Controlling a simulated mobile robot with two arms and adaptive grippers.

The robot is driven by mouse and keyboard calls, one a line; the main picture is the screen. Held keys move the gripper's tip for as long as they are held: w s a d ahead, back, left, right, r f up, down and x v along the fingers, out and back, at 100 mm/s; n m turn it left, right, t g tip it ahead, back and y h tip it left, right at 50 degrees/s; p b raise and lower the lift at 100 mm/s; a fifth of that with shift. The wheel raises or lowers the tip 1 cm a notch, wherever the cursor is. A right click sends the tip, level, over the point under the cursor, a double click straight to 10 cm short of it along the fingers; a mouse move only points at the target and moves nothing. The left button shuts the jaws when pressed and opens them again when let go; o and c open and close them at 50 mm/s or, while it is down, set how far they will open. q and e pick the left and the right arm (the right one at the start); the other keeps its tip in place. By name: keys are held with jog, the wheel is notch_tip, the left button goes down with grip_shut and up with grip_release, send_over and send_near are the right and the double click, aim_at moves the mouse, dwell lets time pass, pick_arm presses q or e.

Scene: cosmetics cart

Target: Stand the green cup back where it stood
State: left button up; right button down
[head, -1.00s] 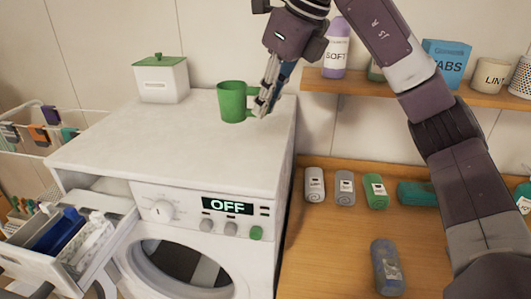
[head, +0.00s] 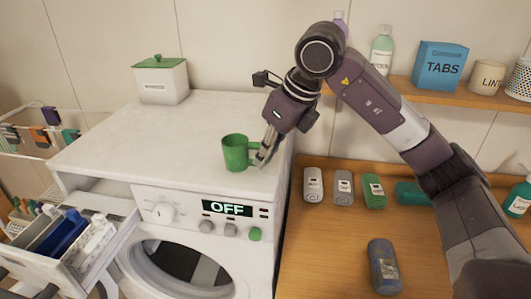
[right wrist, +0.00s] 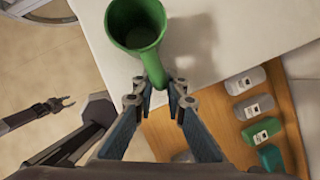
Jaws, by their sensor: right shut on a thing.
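The green cup (head: 236,153) is upright or nearly so above the front right part of the white washing machine top (head: 130,135). I cannot tell whether its base touches the top. My right gripper (head: 262,158) is shut on the cup's handle, on the cup's right side. In the right wrist view the empty-looking cup (right wrist: 137,25) shows its open mouth, and its handle runs between the fingertips (right wrist: 160,98). My left gripper (right wrist: 66,103) shows small at the left of that view, away from the cup; its jaw state is unclear.
A white box with a green lid (head: 162,80) stands at the back left of the machine top. The detergent drawer (head: 75,235) is pulled out. Several rolled items lie on the wooden counter (head: 325,250) at right. Much of the machine top is clear.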

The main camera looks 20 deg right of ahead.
jog(key=shift+f, duration=0.15)
jog(key=c, duration=2)
grip_release()
jog(key=shift+o, duration=0.2)
jog(key=shift+r, duration=0.3)
jog(key=b+v, duration=0.1)
jog(key=v, duration=1)
jog(key=shift+s+r+b, duration=0.2)
jog(key=shift+r+b, duration=0.15)
